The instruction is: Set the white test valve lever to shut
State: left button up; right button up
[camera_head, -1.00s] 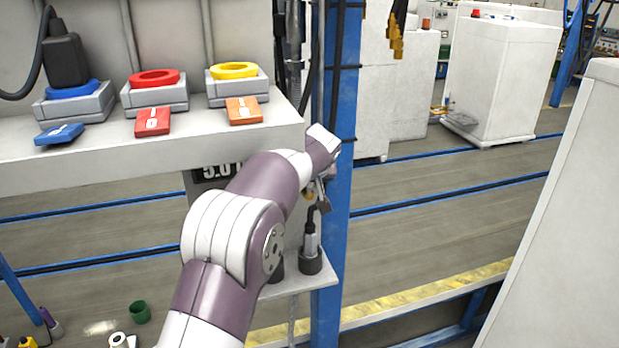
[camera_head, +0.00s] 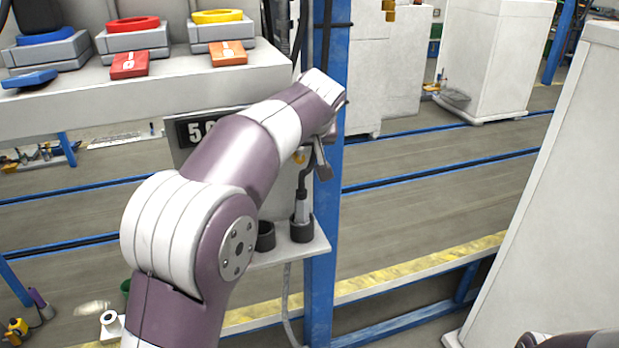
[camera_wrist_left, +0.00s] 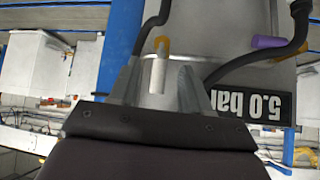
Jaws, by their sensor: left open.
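In the left wrist view, which is upside down, a short white lever (camera_wrist_left: 157,73) shows with an orange-yellow part (camera_wrist_left: 162,45) at its end, in front of a grey panel. My left gripper (camera_wrist_left: 160,82) is open, with one finger on each side of the white lever in the picture. I cannot tell whether the fingers touch it. In the head view my left gripper (camera_head: 321,163) is mostly hidden behind my own wrist, beside the blue post. A small yellow part shows just left of it. The white lever is hidden there.
A "5.0 bar" sign (camera_wrist_left: 264,108) and a purple handle (camera_wrist_left: 268,42) are on the panel. A small shelf (camera_head: 290,252) below holds dark sockets and a cable connector (camera_head: 302,215). A blue post (camera_head: 326,270) stands close right. A bench edge (camera_head: 200,95) lies above left.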

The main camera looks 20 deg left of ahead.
pick_arm(q)
jog(key=s+d+b, duration=0.1)
jog(key=s+d, duration=0.2)
jog(key=s, duration=0.4)
jog(key=shift+s+d+b, duration=0.3)
pick_arm(e)
notch_tip(320, 180, down, 3)
jog(key=shift+r, duration=0.1)
pick_arm(q)
jog(key=s+d+f+m+g+h, duration=0.1)
jog(key=s+d+f+m+h, duration=0.15)
jog(key=f, duration=0.55)
jog(key=s+d+f+m+g+h, duration=0.1)
jog(key=s+f+m, duration=0.25)
jog(key=f, duration=0.45)
jog(key=s+a+f+g, duration=0.2)
jog(key=s+f, duration=0.5)
jog(key=s, duration=0.1)
jog(key=s+a+f+n+g+b, duration=0.1)
jog(key=s+a+f+g, duration=0.1)
jog(key=s+f, duration=0.5)
jog(key=shift+s+g, duration=0.3)
jog(key=shift+s, duration=0.15)
pick_arm(e)
jog(key=shift+f, duration=0.55)
